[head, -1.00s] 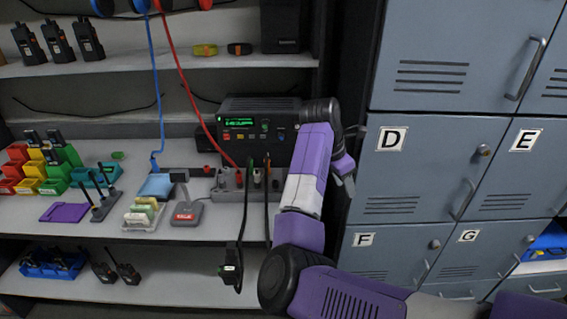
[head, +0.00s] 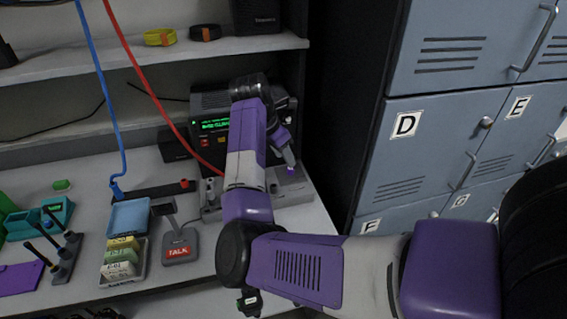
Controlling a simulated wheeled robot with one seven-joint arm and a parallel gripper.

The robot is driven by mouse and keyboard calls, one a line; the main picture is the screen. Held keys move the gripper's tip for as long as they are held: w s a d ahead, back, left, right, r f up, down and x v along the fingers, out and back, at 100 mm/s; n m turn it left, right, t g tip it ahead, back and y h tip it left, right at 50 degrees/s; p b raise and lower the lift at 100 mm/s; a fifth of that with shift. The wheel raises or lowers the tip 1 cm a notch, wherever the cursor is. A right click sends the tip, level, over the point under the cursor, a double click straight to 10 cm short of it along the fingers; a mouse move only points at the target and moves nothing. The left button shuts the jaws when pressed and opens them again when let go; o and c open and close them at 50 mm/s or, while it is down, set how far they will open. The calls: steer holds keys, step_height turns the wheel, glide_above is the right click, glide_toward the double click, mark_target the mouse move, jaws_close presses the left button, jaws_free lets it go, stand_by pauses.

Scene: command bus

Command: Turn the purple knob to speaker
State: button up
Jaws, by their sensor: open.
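The purple knob (head: 291,172) shows as a small purple spot on a low grey panel (head: 296,192) at the right end of the shelf. My gripper (head: 287,157) is open and points down at the knob from just above and behind it. The picture is too small to tell whether the fingers touch the knob or stand around it. The knob's pointer and any speaker marking cannot be read. My forearm hides part of the panel.
A black radio unit (head: 213,123) with a green display stands behind my arm. A grey TALK microphone (head: 178,244), a blue pad (head: 129,216) and a card tray (head: 123,258) lie to the left. Blue and red cables hang over the shelf.

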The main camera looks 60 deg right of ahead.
mark_target(289, 169)
steer(key=x, duration=0.6)
steer(key=shift+c, duration=0.2)
jaws_close()
